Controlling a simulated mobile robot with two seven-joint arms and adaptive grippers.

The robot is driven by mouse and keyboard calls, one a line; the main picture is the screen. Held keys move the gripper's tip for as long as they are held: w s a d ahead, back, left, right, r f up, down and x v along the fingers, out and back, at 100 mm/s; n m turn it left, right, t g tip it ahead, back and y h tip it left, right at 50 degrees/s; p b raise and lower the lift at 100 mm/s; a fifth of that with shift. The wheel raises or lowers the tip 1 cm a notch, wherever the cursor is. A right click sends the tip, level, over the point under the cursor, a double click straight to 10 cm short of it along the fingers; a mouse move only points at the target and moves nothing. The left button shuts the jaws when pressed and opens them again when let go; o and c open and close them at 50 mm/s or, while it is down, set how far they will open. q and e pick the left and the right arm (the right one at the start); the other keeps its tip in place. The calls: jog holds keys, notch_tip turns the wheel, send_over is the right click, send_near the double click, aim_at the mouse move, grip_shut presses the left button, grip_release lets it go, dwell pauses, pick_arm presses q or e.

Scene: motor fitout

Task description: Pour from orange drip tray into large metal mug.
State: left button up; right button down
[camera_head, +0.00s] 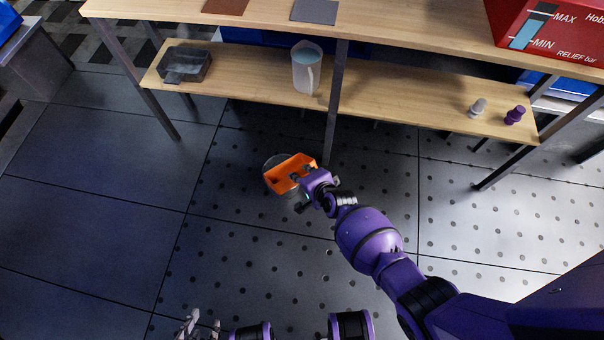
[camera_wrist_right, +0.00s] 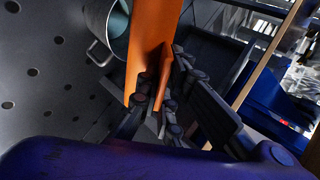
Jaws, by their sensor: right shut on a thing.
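The orange drip tray (camera_head: 284,181) is held by my right gripper (camera_head: 303,184) at its right end. In the right wrist view the orange drip tray (camera_wrist_right: 150,35) stands steeply across the picture, with the gripper fingers (camera_wrist_right: 155,105) shut on its wall. The large metal mug (camera_head: 272,162) is below the tray, mostly hidden by it in the head view. In the right wrist view the mug (camera_wrist_right: 97,22) shows its open mouth, side handle and some bluish content beside the tray. My left gripper (camera_head: 199,326) is at the bottom edge, fingers apart and empty.
A workbench (camera_head: 400,33) stands behind, with a lower shelf (camera_head: 420,102). On that shelf are a dark tray (camera_head: 185,64), a clear jug (camera_head: 306,68) and two small knobbed objects (camera_head: 515,115). A bench leg (camera_head: 333,125) is just behind the tray. The floor at left is clear.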

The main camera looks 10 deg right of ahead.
jog(key=shift+r, duration=0.1)
jog(key=shift+w+r+p, duration=0.25)
jog(key=shift+p, duration=0.15)
jog(key=shift+a+r+p, duration=0.1)
jog(key=shift+p, duration=0.25)
dwell(0.4)
jog(key=shift+w+a+r+g+p, duration=0.1)
jog(key=shift+w+r+g+p, duration=0.1)
jog(key=shift+g+p, duration=0.15)
jog(key=shift+p, duration=0.35)
